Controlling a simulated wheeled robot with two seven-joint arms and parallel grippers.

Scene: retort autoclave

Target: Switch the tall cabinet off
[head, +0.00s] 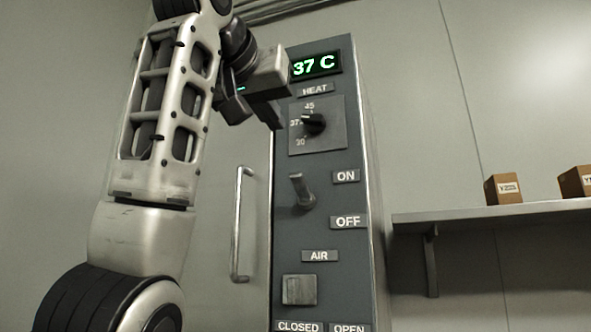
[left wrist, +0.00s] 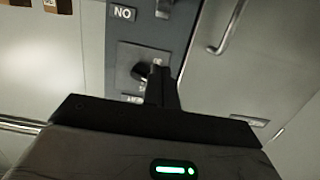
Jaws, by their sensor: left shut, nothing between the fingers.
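The tall cabinet (head: 364,160) has a dark control panel with a lit green display (head: 316,64) reading 37 C. Its lever switch (head: 301,190) points up, on the side of the ON label (head: 346,176); the OFF label (head: 348,222) is lower. In the left wrist view, which is upside down, the lever (left wrist: 164,8) shows at the top edge. My left gripper (head: 272,116) is shut and empty, above the lever and just left of the heat knob (head: 314,123). In the left wrist view its fingers (left wrist: 161,88) overlap the knob. My right gripper is not in view.
The heat knob points near 37. A square AIR control (head: 299,289) sits below the lever. A vertical door handle (head: 240,224) stands out left of the panel. A shelf (head: 480,213) with boxes (head: 503,189) is at the right. The space before the lever looks clear.

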